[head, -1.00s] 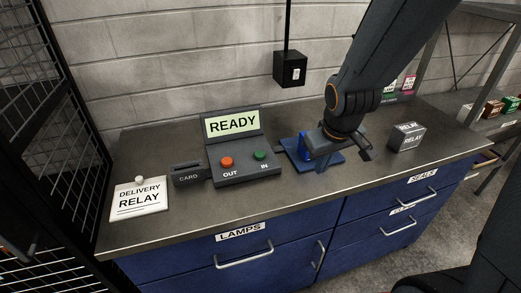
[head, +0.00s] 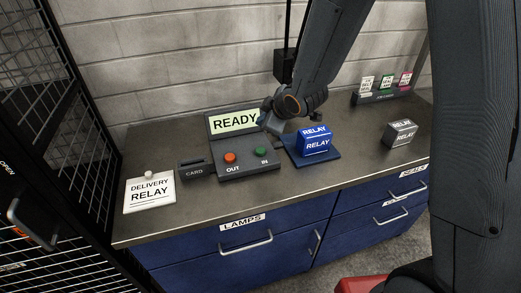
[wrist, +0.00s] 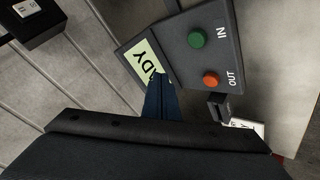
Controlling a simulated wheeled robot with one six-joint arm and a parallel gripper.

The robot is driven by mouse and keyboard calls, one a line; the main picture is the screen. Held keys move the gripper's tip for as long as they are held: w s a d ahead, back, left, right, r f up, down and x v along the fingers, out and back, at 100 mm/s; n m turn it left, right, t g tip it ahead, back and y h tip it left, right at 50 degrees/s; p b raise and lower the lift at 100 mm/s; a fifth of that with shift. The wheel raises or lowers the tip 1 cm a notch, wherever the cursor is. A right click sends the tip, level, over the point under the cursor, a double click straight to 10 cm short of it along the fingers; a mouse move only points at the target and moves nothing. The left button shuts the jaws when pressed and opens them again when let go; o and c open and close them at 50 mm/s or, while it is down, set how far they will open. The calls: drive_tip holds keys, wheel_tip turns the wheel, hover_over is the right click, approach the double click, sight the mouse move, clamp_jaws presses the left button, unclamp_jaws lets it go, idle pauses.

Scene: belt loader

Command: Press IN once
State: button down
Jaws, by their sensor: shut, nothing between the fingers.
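The control box (head: 248,172) stands on the counter with a lit READY display (head: 234,122). Its green IN button (head: 261,152) is at the right and its red OUT button (head: 230,157) at the left. In the wrist view the green button (wrist: 196,40) and the red button (wrist: 211,80) are both uncovered. My gripper (head: 264,120) is shut and empty, at the right end of the display, behind and above the green button. In the wrist view its shut fingers (wrist: 162,95) overlap the display's edge. I cannot tell whether they touch it.
A blue RELAY box (head: 316,142) sits on a blue pad (head: 325,158) right of the control box. A CARD holder (head: 195,170) and a DELIVERY RELAY sign (head: 149,190) stand left. The counter's front strip is clear.

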sight(263, 152)
drive_tip(key=shift+f+b, duration=3.7)
drive_tip(key=shift+f, duration=0.7)
drive_tip(key=shift+f, duration=0.1)
drive_tip(key=shift+f+b, duration=0.3)
drive_tip(key=shift+f+b, duration=0.5)
drive_tip(key=shift+f, duration=0.05)
drive_tip(key=shift+r+p, duration=0.85)
drive_tip(key=shift+r, duration=0.15)
drive_tip(key=shift+r+p, duration=2.15)
drive_tip(key=shift+r, duration=0.4)
